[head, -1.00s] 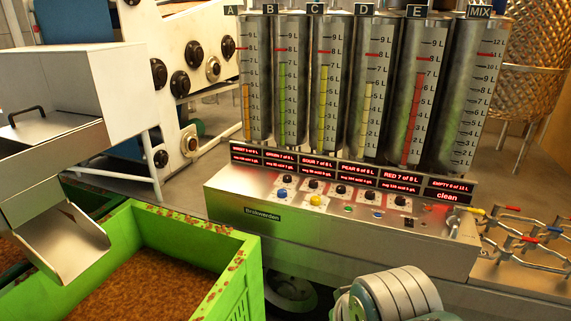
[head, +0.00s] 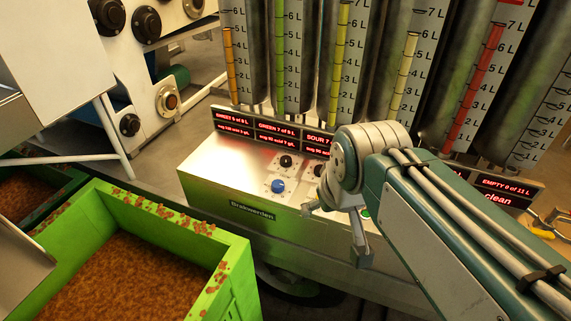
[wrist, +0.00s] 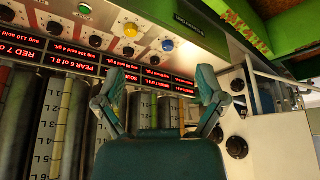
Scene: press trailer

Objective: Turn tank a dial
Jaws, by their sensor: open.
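The tank A dial is the black knob (head: 286,161) at the left end of the steel console (head: 225,172), just behind a blue button (head: 278,186). In the upside-down wrist view the same knob (wrist: 155,60) shows beside the blue button (wrist: 167,45). Tank A (head: 230,75) is the leftmost cylinder, with an orange level column. My gripper (head: 335,232) is open and empty, in front of and to the right of the dial, touching nothing that I can see. In the wrist view its fingers (wrist: 158,92) are spread wide.
Red-lit displays (head: 240,124) stand behind the knobs. More knobs and a yellow button (wrist: 130,30) line the console; my arm hides part of that row in the head view. A green crate (head: 235,262) of brown pulp stands left of the console. A white machine (head: 160,60) stands behind.

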